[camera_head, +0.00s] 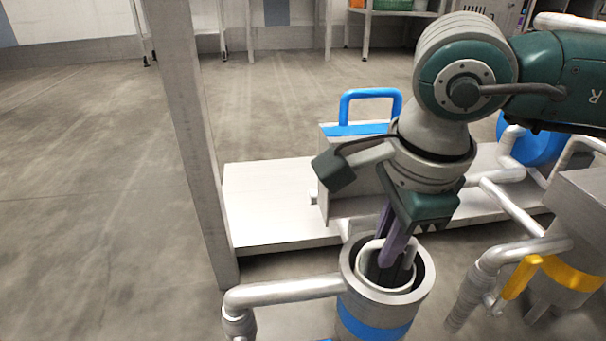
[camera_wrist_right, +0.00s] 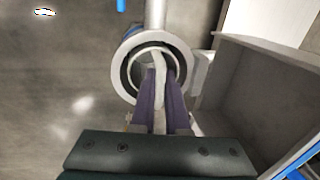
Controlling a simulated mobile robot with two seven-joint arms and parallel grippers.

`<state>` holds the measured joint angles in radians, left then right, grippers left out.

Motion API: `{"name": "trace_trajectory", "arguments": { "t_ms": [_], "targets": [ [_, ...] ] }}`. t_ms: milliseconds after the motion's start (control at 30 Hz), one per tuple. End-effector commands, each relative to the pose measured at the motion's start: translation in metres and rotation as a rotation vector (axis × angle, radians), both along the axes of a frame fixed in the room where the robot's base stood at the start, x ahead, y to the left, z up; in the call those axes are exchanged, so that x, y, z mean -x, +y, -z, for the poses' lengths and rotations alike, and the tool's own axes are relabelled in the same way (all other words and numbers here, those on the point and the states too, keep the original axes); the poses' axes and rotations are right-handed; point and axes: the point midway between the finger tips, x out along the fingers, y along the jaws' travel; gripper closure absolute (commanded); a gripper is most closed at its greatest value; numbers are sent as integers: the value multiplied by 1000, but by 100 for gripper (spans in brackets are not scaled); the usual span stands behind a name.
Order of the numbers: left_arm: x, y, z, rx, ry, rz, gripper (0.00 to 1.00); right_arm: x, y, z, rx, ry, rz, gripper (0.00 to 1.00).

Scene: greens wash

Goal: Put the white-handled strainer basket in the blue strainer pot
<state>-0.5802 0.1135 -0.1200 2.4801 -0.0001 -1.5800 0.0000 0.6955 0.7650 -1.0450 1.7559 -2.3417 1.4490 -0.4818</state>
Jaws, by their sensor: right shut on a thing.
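The blue strainer pot (camera_head: 347,283) is a grey metal cylinder with a blue band, at the lower middle of the head view; its round rim also shows in the right wrist view (camera_wrist_right: 119,72). The white-handled strainer basket (camera_head: 363,265) is within the pot's mouth, its pale rim inside the pot's rim. My right gripper (camera_head: 391,258) points down into the mouth, its purple fingers shut on the basket's white handle, which shows between them in the right wrist view (camera_wrist_right: 160,88). The basket's lower part is hidden, so I cannot tell whether it rests on the bottom. My left gripper is not in view.
A grey pipe (camera_head: 285,292) runs left from the pot. Behind it are a pale low platform (camera_head: 270,205) and a grey box with a blue handle (camera_head: 370,94). A unit with a yellow band (camera_head: 570,275) stands right. Open floor (camera_head: 90,200) lies left.

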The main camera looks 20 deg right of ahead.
Motion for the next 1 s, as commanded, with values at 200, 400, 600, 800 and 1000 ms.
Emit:
{"name": "trace_trajectory", "arguments": {
  "t_ms": [200,400,600,800,1000],
  "targets": [
    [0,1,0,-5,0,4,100,0,0,5,0,0,0,100],
    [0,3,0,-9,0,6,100,0,0,7,1,0,0,78],
    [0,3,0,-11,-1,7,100,0,0,7,0,0,0,56],
    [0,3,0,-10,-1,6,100,0,0,7,0,0,0,52],
    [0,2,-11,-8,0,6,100,2,0,-5,0,0,-1,52]
  ]
}}
